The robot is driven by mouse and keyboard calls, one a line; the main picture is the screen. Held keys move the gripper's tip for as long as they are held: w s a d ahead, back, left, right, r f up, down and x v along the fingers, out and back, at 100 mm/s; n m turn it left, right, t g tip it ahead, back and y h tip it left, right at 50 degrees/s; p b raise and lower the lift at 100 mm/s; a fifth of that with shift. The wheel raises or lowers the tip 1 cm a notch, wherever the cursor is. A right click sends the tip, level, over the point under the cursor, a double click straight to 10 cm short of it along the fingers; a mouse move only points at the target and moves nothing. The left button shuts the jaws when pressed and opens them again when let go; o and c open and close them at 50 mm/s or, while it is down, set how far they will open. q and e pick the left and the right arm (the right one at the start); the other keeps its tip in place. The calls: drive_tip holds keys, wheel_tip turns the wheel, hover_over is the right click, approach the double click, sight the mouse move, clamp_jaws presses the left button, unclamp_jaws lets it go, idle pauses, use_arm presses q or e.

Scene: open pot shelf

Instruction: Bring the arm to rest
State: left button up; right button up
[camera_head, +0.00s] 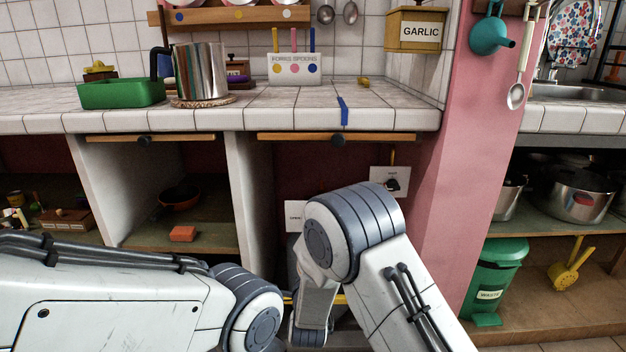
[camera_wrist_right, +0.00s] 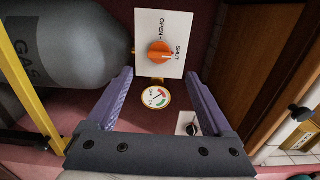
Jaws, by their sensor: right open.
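My right gripper (camera_wrist_right: 158,76) shows in the right wrist view with its two purple fingers spread and nothing between them. Beyond the fingers is a white plate marked OPEN and SHUT (camera_wrist_right: 176,22) with an orange knob (camera_wrist_right: 160,52). A pale mark on the knob is on the SHUT side. A small round gauge (camera_wrist_right: 156,98) sits below the plate. In the head view my right arm (camera_head: 365,240) is bent in front of the under-counter opening, and its fingers are hidden. My left arm (camera_head: 120,300) lies low across the left; its gripper does not show.
A grey gas cylinder (camera_wrist_right: 70,50) and a yellow bar (camera_wrist_right: 28,80) are close on the left in the wrist view. The pink pillar (camera_head: 480,120) and counter edge (camera_head: 200,122) bound the opening. A green waste bin (camera_head: 497,270) stands right.

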drive_tip(key=w+b, duration=0.3)
drive_tip(key=w, duration=0.6)
drive_tip(key=shift+w, duration=0.35)
drive_tip(key=shift+f, duration=0.1)
